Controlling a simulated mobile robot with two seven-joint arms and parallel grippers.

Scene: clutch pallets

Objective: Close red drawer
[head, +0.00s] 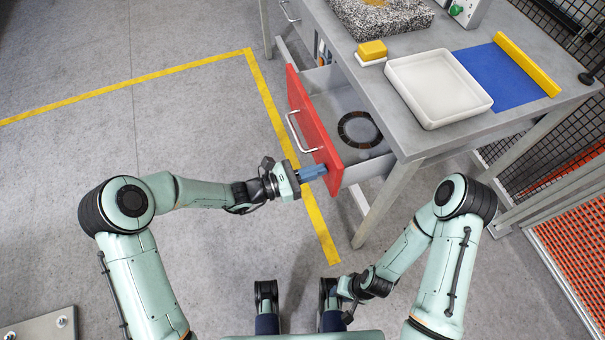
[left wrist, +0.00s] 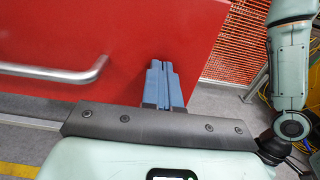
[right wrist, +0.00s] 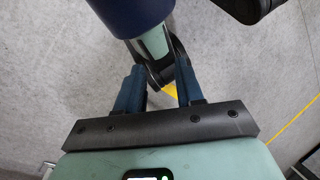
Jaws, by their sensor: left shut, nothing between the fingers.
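The red drawer front (head: 311,119) stands pulled out from the grey workbench, so the drawer is open. A silver handle (head: 298,132) is on its face. A dark ring-shaped part (head: 359,130) lies inside the drawer. My left gripper (head: 324,168) is shut and empty, with its blue fingers at the near end of the red front. In the left wrist view the fingers (left wrist: 162,84) point at the red face, right of the handle (left wrist: 60,72); whether they touch it I cannot tell. My right gripper (right wrist: 158,88) is open and empty, low near my base.
The workbench top (head: 405,150) carries a white tray (head: 437,88), a yellow block (head: 372,50), a blue mat (head: 505,78) and a yellow bar (head: 527,64). A bench leg (head: 378,203) stands right of the drawer. The floor to the left is clear, with yellow tape (head: 262,90).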

